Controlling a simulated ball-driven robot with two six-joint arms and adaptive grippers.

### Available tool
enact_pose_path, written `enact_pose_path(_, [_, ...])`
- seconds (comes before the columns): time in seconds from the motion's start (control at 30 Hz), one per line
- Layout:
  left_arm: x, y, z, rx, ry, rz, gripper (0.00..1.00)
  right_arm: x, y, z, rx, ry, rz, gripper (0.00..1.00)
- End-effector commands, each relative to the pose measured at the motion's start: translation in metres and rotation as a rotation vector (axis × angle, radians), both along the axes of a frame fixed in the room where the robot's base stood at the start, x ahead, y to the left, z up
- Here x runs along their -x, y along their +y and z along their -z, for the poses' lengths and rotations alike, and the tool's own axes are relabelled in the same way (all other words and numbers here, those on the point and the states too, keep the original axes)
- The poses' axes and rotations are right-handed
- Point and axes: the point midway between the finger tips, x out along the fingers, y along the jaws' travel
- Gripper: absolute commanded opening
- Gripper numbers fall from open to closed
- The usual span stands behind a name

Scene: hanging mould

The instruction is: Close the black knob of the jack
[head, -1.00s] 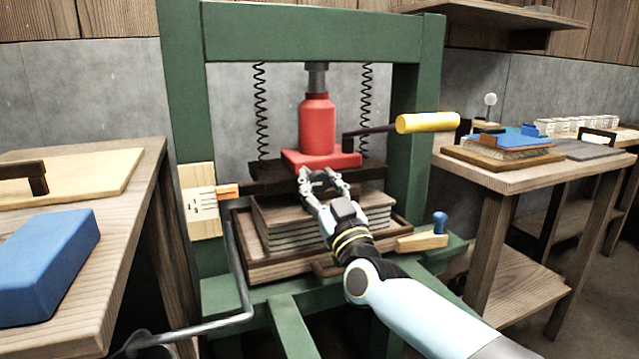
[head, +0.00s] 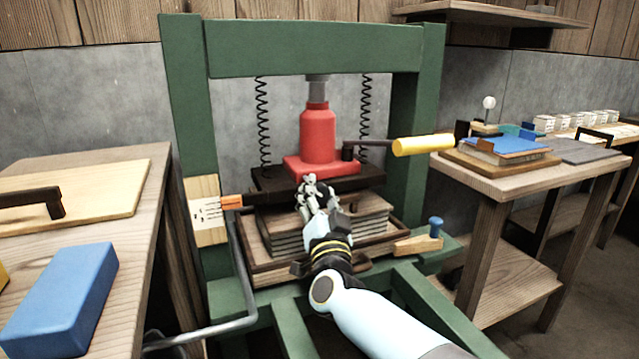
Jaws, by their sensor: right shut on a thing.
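The red jack (head: 318,135) stands upright on a dark plate (head: 272,180) inside the green press frame (head: 300,48). Its lever with a yellow handle (head: 423,145) points to the right. My right gripper (head: 311,184) is at the front edge of the jack's red base, with its fingers closed together. The black knob cannot be made out; the fingers cover the spot where they close, so what they hold is hidden. My left gripper is not in view.
A stack of boards (head: 285,240) lies in a wooden tray under the plate. Springs (head: 263,125) hang on both sides of the jack. A blue block (head: 60,298) lies on the left table. A side table (head: 480,172) stands at the right.

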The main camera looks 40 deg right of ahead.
Motion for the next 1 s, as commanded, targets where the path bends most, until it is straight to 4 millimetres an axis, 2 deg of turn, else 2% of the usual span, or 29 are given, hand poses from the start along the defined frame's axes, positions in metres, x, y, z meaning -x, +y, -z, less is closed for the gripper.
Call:
enact_pose_path(0.03, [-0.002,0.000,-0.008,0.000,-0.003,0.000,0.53,0.000,0.001,-0.004,-0.043,-0.009,0.000,0.04])
enact_pose_path(0.6, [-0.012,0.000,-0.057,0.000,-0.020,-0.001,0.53,0.000,0.001,-0.004,-0.560,-0.133,0.002,0.04])
enact_pose_path(1.0, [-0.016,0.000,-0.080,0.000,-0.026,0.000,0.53,0.001,0.001,-0.001,-0.811,-0.192,0.001,0.04])
